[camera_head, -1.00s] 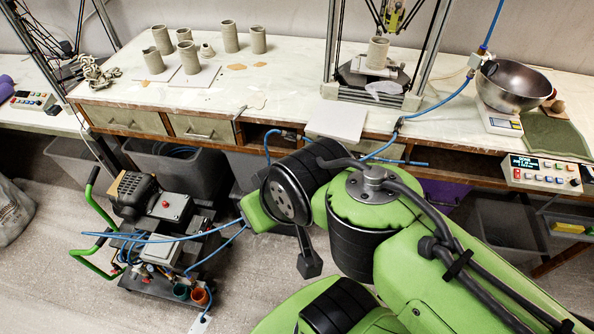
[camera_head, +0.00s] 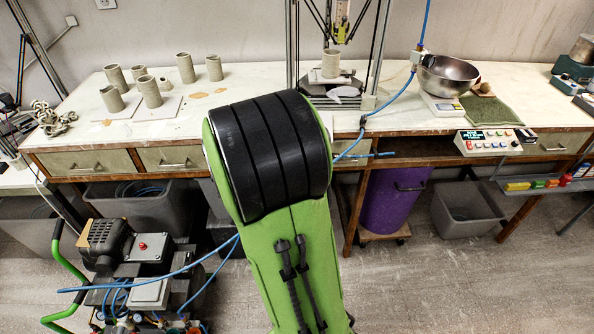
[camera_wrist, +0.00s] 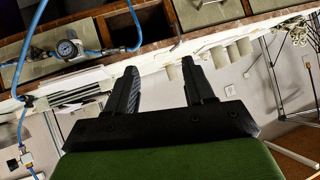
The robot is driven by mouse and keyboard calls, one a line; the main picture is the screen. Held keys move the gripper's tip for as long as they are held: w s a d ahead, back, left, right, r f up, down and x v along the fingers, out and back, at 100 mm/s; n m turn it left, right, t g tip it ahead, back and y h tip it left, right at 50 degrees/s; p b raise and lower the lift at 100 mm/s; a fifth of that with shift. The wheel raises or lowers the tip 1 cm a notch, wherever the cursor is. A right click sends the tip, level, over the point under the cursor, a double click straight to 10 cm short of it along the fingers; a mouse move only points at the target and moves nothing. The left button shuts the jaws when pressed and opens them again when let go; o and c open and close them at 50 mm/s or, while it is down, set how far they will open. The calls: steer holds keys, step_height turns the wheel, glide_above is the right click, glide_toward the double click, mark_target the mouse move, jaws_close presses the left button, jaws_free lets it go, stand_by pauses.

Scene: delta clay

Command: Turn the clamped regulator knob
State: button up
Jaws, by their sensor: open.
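In the wrist view, a small regulator with a round pressure gauge (camera_wrist: 68,48) and blue hose sits along the table's front edge, at upper left. I cannot make out its knob or clamp clearly. My gripper (camera_wrist: 159,68) is open and empty, its two black fingers pointing towards the table edge. The regulator is left of the fingers and apart from them. In the head view my arm covers the middle of the table's front edge, hiding the gripper and the gauge. A blue hose (camera_head: 352,148) shows just right of the arm.
The worktable (camera_head: 230,120) holds several clay cups at left and a metal bowl (camera_head: 447,75) on a scale at right. A control box (camera_head: 490,141) is at the front edge. A compressor (camera_head: 125,245) stands on the floor at left; a purple bin (camera_head: 392,212) is under the table.

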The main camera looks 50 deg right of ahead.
steer(key=d+f+m+h+b, duration=0.1)
steer(key=d+f+m+h, duration=0.15)
steer(key=d+f, duration=0.65)
steer(key=s+d+f+n+t+h+b, duration=0.2)
steer(key=s+d+f+n+t+h, duration=0.15)
steer(key=s+d+f, duration=0.6)
steer(key=f+b+x, duration=0.1)
steer(key=b+x, duration=0.2)
steer(key=x, duration=1.1)
steer(key=shift+w+a+m+t, duration=0.25)
steer(key=shift+w+m+t, duration=0.05)
steer(key=shift+m+t, duration=0.1)
jaws_close()
steer(key=shift+r, duration=0.1)
steer(key=shift+p, duration=0.65)
